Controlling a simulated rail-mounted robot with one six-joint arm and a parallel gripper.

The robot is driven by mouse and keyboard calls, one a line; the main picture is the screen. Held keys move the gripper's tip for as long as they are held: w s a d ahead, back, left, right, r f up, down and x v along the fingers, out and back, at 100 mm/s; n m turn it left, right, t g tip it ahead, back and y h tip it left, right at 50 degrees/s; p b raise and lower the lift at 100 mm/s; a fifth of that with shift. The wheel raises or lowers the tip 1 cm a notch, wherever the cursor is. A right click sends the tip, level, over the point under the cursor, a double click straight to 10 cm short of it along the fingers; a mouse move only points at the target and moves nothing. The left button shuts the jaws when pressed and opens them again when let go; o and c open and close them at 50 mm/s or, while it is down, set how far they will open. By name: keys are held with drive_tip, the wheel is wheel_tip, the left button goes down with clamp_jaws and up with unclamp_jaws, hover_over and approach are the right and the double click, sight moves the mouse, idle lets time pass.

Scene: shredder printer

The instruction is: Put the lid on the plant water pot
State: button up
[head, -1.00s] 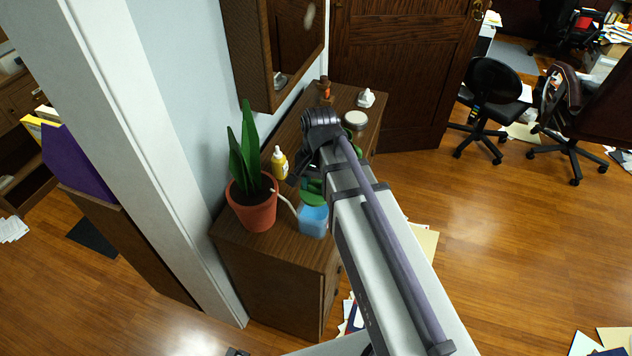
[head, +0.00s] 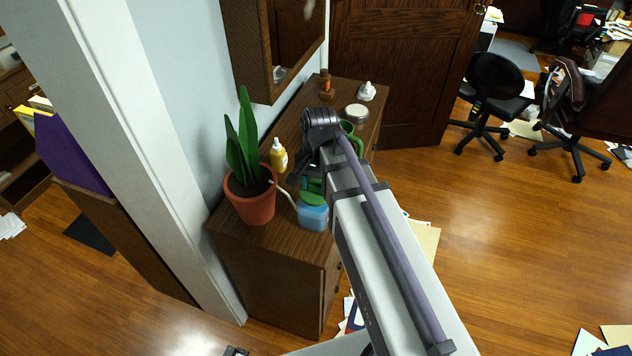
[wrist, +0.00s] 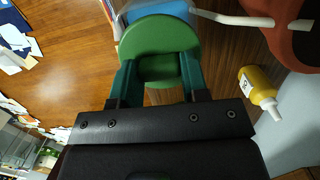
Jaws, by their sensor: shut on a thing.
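The plant water pot is a translucent blue container (head: 313,217) with a white spout, on the cabinet top beside the potted plant. In the wrist view, part of the blue pot (wrist: 150,8) shows at the top, behind the lid. The round green lid (head: 311,199) is at the pot's top in the head view. The lid (wrist: 160,38) also fills the upper middle of the wrist view. My gripper (wrist: 158,74) is shut on the lid's near part, one finger on each side. Whether the lid touches the rim cannot be told; my arm hides part of the gripper in the head view.
A plant in a terracotta pot (head: 250,203) stands left of the water pot, close to the spout. A yellow bottle (head: 278,156) stands behind. A green mug (head: 349,133), a round tin (head: 356,113) and a small white object (head: 367,91) are farther back on the cabinet (head: 245,240).

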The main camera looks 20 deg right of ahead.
drive_tip(key=shift+f, duration=0.2)
drive_tip(key=shift+f+b, duration=0.35)
drive_tip(key=shift+b, duration=0.15)
drive_tip(key=shift+f+b, duration=0.5)
drive_tip(key=o, duration=1.2)
drive_tip(key=shift+o, duration=0.2)
wheel_tip(320, 180, up, 11)
drive_tip(key=w+p, duration=0.1)
drive_tip(key=p, duration=0.9)
drive_tip(key=shift+d+p, duration=0.35)
drive_tip(key=shift+d, duration=0.05)
drive_tip(key=shift+f, duration=0.15)
